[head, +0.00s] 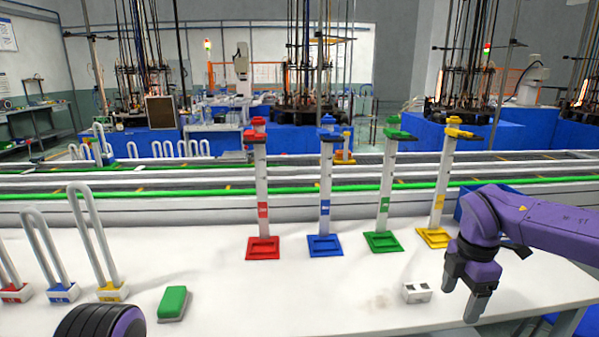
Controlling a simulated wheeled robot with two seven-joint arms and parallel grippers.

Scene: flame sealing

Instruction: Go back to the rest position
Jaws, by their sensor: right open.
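My right gripper (462,296) hangs over the right part of the white table, its two dark fingers pointing down and apart, with nothing between them. A small white block with holes (416,292) lies on the table just left of its fingers, apart from them. A dark, round part of my left arm (100,321) shows at the bottom left edge. My left gripper is not in view.
Red (262,195), blue (325,195), green (386,195) and yellow (440,195) stands are upright along the table's back. Bent white tubes in coloured bases (95,245) stand at left. A green block (173,302) lies near the front. The middle front is clear.

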